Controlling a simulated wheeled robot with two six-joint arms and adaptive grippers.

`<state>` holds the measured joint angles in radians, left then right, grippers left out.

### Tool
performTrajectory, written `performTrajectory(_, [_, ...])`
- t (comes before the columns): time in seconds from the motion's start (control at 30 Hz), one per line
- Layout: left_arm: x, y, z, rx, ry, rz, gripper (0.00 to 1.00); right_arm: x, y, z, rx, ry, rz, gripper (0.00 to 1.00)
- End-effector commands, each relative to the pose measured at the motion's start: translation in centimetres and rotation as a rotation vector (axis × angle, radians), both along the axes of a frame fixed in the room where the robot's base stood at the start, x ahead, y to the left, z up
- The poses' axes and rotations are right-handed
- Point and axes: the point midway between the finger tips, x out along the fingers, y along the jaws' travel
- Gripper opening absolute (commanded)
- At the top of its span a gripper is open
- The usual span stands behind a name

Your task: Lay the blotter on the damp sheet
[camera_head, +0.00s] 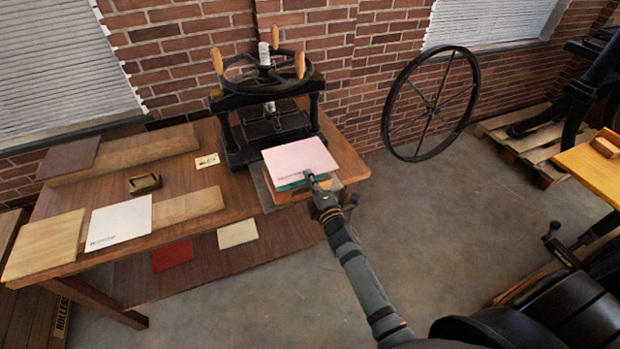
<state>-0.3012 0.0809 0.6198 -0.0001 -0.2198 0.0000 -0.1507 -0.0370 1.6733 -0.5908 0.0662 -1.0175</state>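A pale pink sheet (297,158) with small dark print near its front edge is on the right of the table, in front of the press. It looks like the blotter. A teal layer (288,186) shows under its front edge; whatever else it covers is hidden. My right gripper (309,177) reaches in from the lower right and looks shut on the front edge of the pink sheet. A white sheet (120,221) with small print lies on the left of the table; I cannot tell whether it is damp. My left gripper is not in view.
A black hand press (268,132) with a wheel stands behind the pink sheet. Wooden boards (42,245), a small brass-coloured holder (144,183) and a card (207,161) are on the table (178,175). Red and cream pieces lie on the lower shelf.

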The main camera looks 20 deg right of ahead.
Motion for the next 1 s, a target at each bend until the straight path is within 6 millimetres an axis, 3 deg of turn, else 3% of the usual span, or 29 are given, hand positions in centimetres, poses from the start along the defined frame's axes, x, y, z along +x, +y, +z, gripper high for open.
performTrajectory(0.5, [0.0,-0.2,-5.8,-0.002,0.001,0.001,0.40,0.0,0.0,-5.8,0.001,0.000,0.000,0.00])
performTrajectory(1.0, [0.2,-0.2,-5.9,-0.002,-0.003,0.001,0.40,0.0,0.0,-6.0,0.000,0.000,0.000,0.00])
